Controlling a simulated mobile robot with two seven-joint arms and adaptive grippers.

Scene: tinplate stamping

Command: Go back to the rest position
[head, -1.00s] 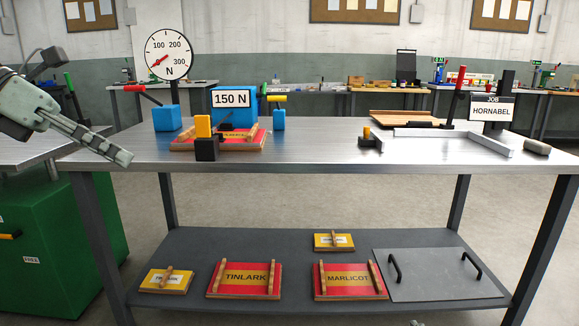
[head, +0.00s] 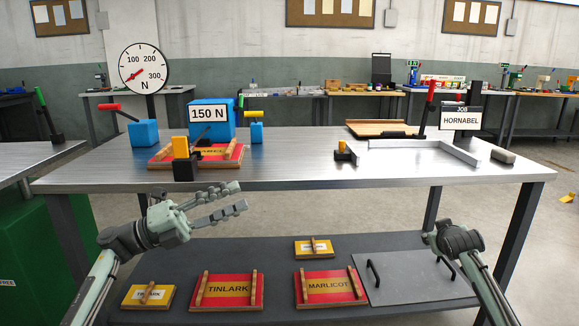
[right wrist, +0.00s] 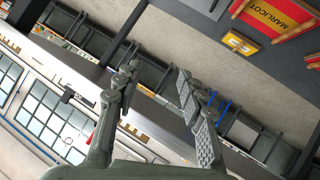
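My left gripper (head: 241,197) is in front of the steel table (head: 300,170), below the level of its top. Its two fingers are spread apart with nothing between them. My right arm (head: 455,242) rises at the lower right of the head view, in front of the lower shelf; its fingers are hidden there. The right wrist view shows the right gripper (right wrist: 157,72) with its fingers wide apart and empty.
On the table stand the blue press (head: 212,118) with a red plate, a force dial (head: 143,68), a grey angle fence (head: 425,148) and the HORNABEL sign (head: 460,118). The lower shelf (head: 240,250) holds TINLARK (head: 228,289) and MARLICOT (head: 331,287) plates.

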